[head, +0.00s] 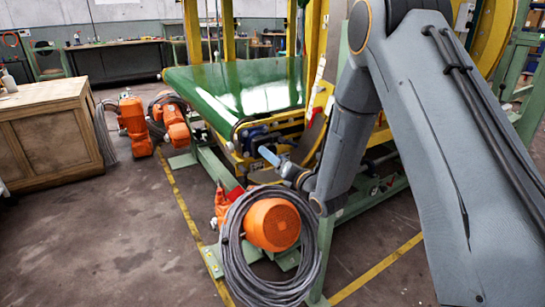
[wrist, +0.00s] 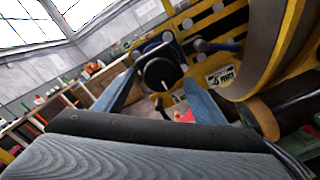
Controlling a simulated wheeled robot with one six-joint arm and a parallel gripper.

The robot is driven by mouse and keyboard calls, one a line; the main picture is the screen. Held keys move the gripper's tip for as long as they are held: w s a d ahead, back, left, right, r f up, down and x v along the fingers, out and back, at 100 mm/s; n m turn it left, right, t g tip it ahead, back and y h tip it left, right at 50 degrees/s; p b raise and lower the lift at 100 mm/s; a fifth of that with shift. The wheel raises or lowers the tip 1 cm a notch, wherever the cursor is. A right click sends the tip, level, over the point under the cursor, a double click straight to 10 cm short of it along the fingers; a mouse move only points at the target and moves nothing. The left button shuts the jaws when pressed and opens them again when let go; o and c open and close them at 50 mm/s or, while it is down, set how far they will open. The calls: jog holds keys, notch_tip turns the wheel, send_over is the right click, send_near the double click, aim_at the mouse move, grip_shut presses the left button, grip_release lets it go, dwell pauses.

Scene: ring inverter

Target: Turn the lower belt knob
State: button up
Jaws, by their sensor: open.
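In the wrist view, a round black knob (wrist: 160,72) with a pale pointer sits on a yellow frame, with blue parts around it. I take it for a belt knob; whether it is the lower one I cannot tell. My gripper (wrist: 162,98) is open, its two blue fingers spread on either side of the knob in the picture. The fingertips look apart from it. In the head view my gripper (head: 269,156) points at the conveyor's near end, just below dark blue parts (head: 258,136) on the yellow frame. My arm hides part of the frame there.
A green conveyor belt (head: 240,92) runs above the yellow frame. A coiled grey cable (head: 234,250) and an orange motor (head: 272,224) stand below my gripper. A wooden cabinet (head: 50,140) is at left. In the wrist view, a curved yellow-brown part (wrist: 275,50) rises at right.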

jog(key=shift+x, duration=0.85)
jog(key=c, duration=1.1)
jog(key=shift+o, duration=0.2)
jog(key=shift+m, duration=0.4)
